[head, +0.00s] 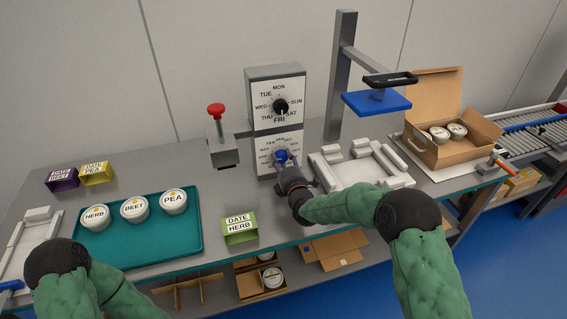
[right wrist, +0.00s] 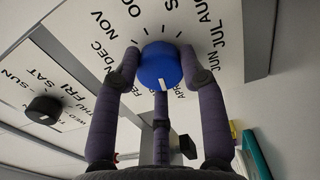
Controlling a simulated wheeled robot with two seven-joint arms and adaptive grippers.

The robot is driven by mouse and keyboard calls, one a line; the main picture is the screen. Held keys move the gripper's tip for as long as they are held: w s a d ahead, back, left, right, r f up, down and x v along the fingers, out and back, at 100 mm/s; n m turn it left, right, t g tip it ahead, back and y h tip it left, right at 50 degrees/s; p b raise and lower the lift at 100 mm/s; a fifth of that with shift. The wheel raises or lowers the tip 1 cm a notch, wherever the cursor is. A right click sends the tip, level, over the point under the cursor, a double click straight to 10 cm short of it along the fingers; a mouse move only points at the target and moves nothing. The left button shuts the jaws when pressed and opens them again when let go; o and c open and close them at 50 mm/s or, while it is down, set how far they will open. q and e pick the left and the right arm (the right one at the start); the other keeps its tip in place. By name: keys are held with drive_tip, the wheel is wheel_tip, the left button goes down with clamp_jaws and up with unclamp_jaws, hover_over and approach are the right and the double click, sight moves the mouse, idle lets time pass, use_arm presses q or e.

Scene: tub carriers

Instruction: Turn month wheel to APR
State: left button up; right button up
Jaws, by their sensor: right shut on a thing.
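The blue month wheel (head: 281,156) sits on the lower white dial panel (head: 268,143) of the grey stand. In the right wrist view the wheel (right wrist: 160,66) fills the space between my right gripper's fingers (right wrist: 163,78). My right gripper (head: 285,168) is shut on the wheel, with fingers touching its sides. The wheel's white mark points down in the wrist view, close to a partly hidden label that seems to begin with AP. A finger hides the labels beside it, so exact alignment cannot be told.
Above is the weekday dial with a black knob (head: 281,107). A red-topped press (head: 217,130) stands left. A teal tray (head: 135,247) holds three labelled tubs. A green DATE HERB block (head: 240,228), a white fixture (head: 345,171) and an open carton (head: 450,153) are nearby.

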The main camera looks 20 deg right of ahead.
drive_tip(key=shift+a+r+n, duration=0.15)
drive_tip(key=shift+a+n, duration=0.15)
drive_tip(key=shift+n, duration=0.4)
drive_tip(key=o, duration=1.1)
drive_tip(key=shift+a+f, duration=0.2)
drive_tip(key=shift+o, duration=0.2)
drive_tip(key=shift+a, duration=0.1)
drive_tip(key=shift+d, duration=0.25)
drive_tip(key=shift+s, duration=0.4)
drive_tip(key=s, duration=1.1)
drive_tip(key=shift+d, duration=0.2)
